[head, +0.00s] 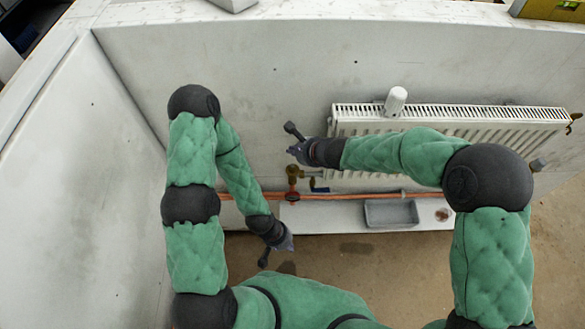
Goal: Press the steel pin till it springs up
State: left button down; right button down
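The steel pin itself does not show; at this size I cannot pick it out. A brass valve (292,171) sits at the lower left end of the white radiator (460,126), on the copper pipework. My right gripper (293,151) is just above this valve, pointing left, and looks apart from it. My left gripper (288,244) is lower, below the copper pipes, with nothing seen in it. The fingers of both grippers are too small to tell open from shut. A white cylindrical cap, like a valve head (396,101), rests on the radiator's top grille.
Copper pipes (345,196) run along the wall foot. A grey tray (391,213) sits on a white ledge (325,218). A side wall (85,170) closes the left. A yellow level (552,10) lies top right.

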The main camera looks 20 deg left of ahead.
jog(key=b, duration=0.4)
send_over(294, 169)
notch_tip(294, 169, down, 5)
jog(key=shift+r, duration=0.15)
jog(key=shift+a+f+b, duration=0.1)
jog(key=shift+f+b, duration=0.35)
jog(key=shift+f, duration=0.15)
jog(key=shift+f, duration=0.1)
dwell(0.5)
jog(key=shift+f+b, duration=0.3)
jog(key=shift+b, duration=0.2)
jog(key=shift+s+f+b, duration=0.1)
jog(key=shift+f+b, duration=0.35)
dwell(0.7)
dwell(0.4)
jog(key=shift+r+p, duration=0.7)
jog(key=shift+r, duration=0.15)
jog(key=shift+r, duration=0.1)
